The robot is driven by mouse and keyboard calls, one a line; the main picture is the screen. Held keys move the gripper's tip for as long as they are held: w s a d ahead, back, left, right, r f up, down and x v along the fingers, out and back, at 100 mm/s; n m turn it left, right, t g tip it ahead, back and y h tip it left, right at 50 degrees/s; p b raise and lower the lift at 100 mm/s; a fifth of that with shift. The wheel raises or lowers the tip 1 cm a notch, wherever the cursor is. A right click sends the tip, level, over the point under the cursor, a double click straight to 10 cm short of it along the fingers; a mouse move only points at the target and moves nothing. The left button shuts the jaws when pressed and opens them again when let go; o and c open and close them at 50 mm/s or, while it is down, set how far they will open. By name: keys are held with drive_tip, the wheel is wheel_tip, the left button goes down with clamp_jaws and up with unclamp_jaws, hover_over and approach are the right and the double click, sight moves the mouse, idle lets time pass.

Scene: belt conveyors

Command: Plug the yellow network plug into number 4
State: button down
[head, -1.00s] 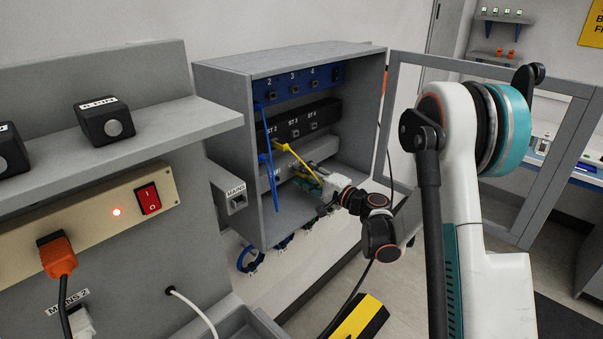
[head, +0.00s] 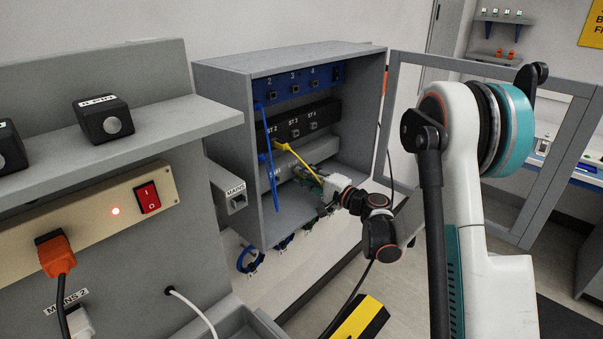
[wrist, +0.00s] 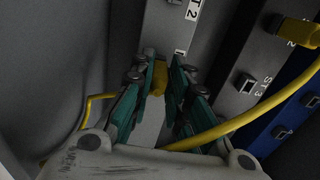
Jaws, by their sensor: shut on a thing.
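My gripper (wrist: 165,85) shows in the wrist view with its green fingers closed around a yellow plug (wrist: 157,78). The plug is at the face of the grey strip (wrist: 150,50); I cannot tell whether it touches it or sits in a port. In the head view my gripper (head: 318,188) is low in the cabinet. The yellow cable (head: 300,160) runs up to the ST 2 position on the black strip (head: 325,108), where a second yellow plug (wrist: 300,32) sits. The blue strip (head: 325,76) above carries numbers 2, 3 and 4.
The grey cabinet (head: 220,90) has side walls and a floor close around my gripper. A blue cable (head: 270,165) hangs at its left. The open door frame (head: 440,66) stands right. A shelf unit (head: 150,133) with black boxes stands left.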

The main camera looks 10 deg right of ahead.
drive_tip(key=shift+b+v, duration=0.55)
drive_tip(key=shift+v, duration=1.9)
